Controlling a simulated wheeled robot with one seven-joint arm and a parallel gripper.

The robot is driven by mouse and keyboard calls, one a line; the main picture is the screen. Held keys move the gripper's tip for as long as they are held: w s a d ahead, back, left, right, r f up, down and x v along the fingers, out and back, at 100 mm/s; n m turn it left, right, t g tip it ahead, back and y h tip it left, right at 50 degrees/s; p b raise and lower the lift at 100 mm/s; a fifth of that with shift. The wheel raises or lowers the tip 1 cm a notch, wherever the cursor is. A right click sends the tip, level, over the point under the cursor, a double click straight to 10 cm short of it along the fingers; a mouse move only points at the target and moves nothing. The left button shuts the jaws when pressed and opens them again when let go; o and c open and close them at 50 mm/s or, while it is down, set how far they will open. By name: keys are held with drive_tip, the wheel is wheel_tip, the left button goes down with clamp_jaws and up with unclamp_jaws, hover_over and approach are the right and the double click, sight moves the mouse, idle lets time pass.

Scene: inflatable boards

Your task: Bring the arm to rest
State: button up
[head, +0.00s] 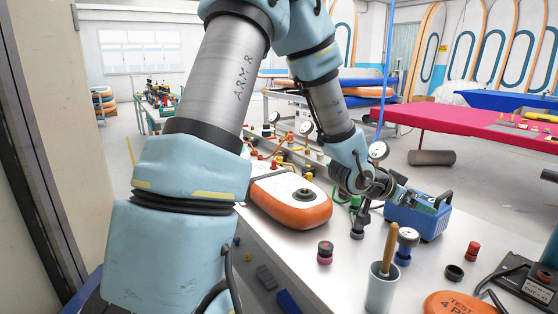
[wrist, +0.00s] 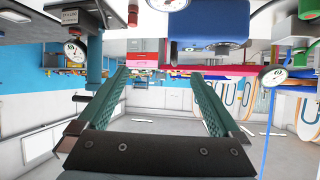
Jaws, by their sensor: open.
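My arm (head: 215,80) reaches from the top of the head view, bends, and comes down over the workbench (head: 330,290). My gripper (head: 422,200) is beside or in front of the blue box (head: 415,222); I cannot tell if they touch. In the wrist view, which looks upside down, the two green fingers of my gripper (wrist: 159,75) stand wide apart. Nothing is held between them. The blue box also seems to show there (wrist: 208,25), outside the fingers.
An orange-rimmed inflatable board piece (head: 290,200) lies on the bench under my forearm. A grey cup with a wooden handle (head: 382,285), an orange test disc (head: 462,303), gauges and small caps crowd the bench. A pink-red table (head: 450,122) stands behind at right.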

drive_tip(key=w+a+f+n+t+y+b, duration=0.1)
drive_tip(key=w+a+f+n+y+b, duration=0.2)
drive_tip(key=a, duration=0.9)
drive_tip(key=w+a+f+n+y, duration=0.1)
drive_tip(key=a+f+n+y, duration=0.3)
drive_tip(key=a, duration=0.7)
drive_tip(key=s+a+n+g+y+b, duration=0.1)
drive_tip(key=s+a+n+g+y, duration=0.1)
drive_tip(key=s+a, duration=0.3)
drive_tip(key=s+a+f+n+g+y+b, duration=0.1)
drive_tip(key=s+a+n+g+y, duration=0.1)
drive_tip(key=s+a, duration=0.4)
drive_tip(key=a+n, duration=0.1)
drive_tip(key=a, duration=0.4)
drive_tip(key=shift+s+a+f+n, duration=0.15)
drive_tip(key=shift+s+f+n, duration=0.1)
drive_tip(key=shift+n, duration=0.15)
